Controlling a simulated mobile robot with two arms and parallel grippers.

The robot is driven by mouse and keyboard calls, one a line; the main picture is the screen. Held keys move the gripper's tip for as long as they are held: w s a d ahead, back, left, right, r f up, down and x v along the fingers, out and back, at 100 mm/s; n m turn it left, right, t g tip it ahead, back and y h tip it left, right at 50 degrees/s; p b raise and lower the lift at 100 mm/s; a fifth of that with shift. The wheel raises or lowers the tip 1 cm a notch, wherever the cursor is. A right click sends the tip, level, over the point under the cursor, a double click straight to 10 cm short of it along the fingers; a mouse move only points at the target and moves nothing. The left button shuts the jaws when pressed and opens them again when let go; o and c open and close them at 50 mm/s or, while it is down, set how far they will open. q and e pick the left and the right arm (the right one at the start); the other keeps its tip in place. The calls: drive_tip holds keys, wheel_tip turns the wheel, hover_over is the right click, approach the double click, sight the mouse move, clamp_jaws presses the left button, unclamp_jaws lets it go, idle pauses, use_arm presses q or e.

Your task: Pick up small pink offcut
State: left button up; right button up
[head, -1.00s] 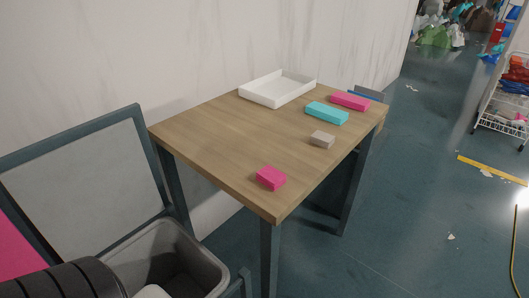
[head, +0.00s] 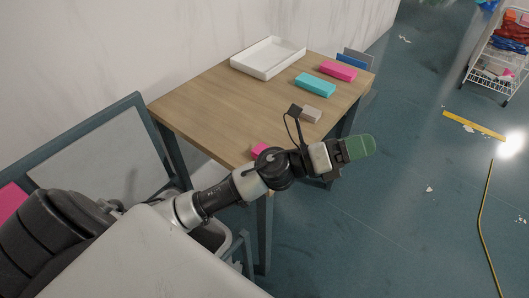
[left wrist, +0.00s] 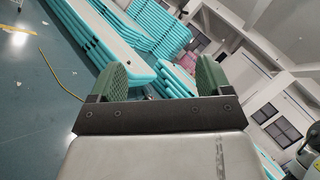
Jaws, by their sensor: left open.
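The small pink offcut (head: 259,150) lies on the wooden table (head: 205,105) at its near corner. My left arm hides most of it in the head view. A longer pink block (head: 338,71) lies at the table's far right end. My left gripper (head: 366,146) is out past the table's right edge, over the floor, and points right, away from the table. In the left wrist view its two green fingers (left wrist: 162,82) stand apart with nothing between them. The offcut is not in the left wrist view. My right gripper is not in view.
A grey framed panel (head: 100,150) stands at the left. A wire rack (head: 494,68) stands far right. Floor to the right is mostly clear.

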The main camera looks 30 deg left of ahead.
use_arm(q)
wheel_tip(320, 180, down, 4)
drive_tip(key=d+m+g, duration=0.1)
drive_tip(key=m+g, duration=0.8)
drive_tip(key=m, duration=0.3)
drive_tip(key=m+g+y, duration=0.5)
drive_tip(key=m+y, duration=0.2)
drive_tip(key=y, duration=0.9)
hover_over(264, 151)
wheel_tip(264, 151, down, 5)
wheel_tip(264, 151, down, 5)
drive_tip(key=shift+w+a+r+p, duration=0.15)
drive_tip(key=shift+p, duration=0.35)
drive_tip(key=shift+f+p, duration=0.35)
drive_tip(key=shift+f, duration=0.3)
drive_tip(key=f+p, duration=0.1)
drive_tip(key=f, duration=0.3)
drive_tip(key=shift+d+f, duration=0.15)
drive_tip(key=shift+d, duration=0.05)
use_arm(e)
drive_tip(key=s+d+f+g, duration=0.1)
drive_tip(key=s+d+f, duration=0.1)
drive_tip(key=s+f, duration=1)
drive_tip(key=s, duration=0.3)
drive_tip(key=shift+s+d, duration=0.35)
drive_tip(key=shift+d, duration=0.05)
use_arm(q)
drive_tip(key=shift+c, duration=0.3)
